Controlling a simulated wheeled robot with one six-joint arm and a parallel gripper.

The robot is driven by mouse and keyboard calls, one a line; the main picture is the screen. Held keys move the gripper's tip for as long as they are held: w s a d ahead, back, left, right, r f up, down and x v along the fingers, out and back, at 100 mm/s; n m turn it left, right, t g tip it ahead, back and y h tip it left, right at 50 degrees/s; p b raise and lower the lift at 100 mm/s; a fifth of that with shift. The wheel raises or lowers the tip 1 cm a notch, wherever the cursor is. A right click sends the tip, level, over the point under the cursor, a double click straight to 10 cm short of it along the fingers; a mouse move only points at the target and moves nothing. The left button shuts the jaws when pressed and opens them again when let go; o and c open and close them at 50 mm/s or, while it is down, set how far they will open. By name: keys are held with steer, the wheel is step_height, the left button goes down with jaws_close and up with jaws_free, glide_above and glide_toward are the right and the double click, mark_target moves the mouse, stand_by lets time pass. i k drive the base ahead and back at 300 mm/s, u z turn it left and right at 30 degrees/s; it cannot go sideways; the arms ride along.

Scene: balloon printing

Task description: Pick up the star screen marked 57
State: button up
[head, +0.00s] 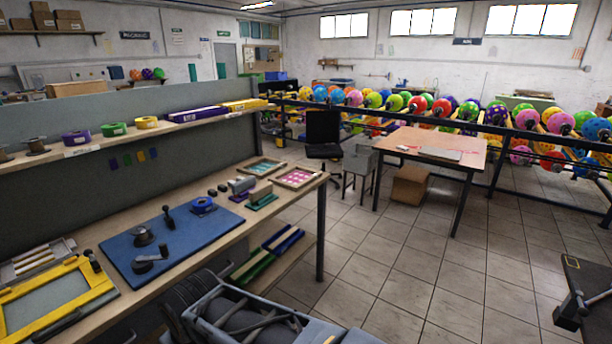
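I can read no number 57 and make out no star on any screen from here. A large yellow-framed screen (52,296) lies at the near left end of the workbench. Two small framed screens lie at the far end of the bench: one with a teal field (262,167) and one with pink and white dots (298,178). I cannot tell which, if any, is the star screen. My gripper is not clearly in view.
The workbench (205,240) carries a blue mat (170,243) with dark tools, and a shelf of tape rolls behind. A wooden table (432,146) stands beyond, near a black chair (323,134) and balloon racks (490,130). Tiled floor (400,250) is open between.

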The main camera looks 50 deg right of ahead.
mark_target(295, 178)
steer(key=k, duration=0.1)
steer(key=z, duration=3)
steer(key=i, duration=1.65)
steer(key=u, duration=2)
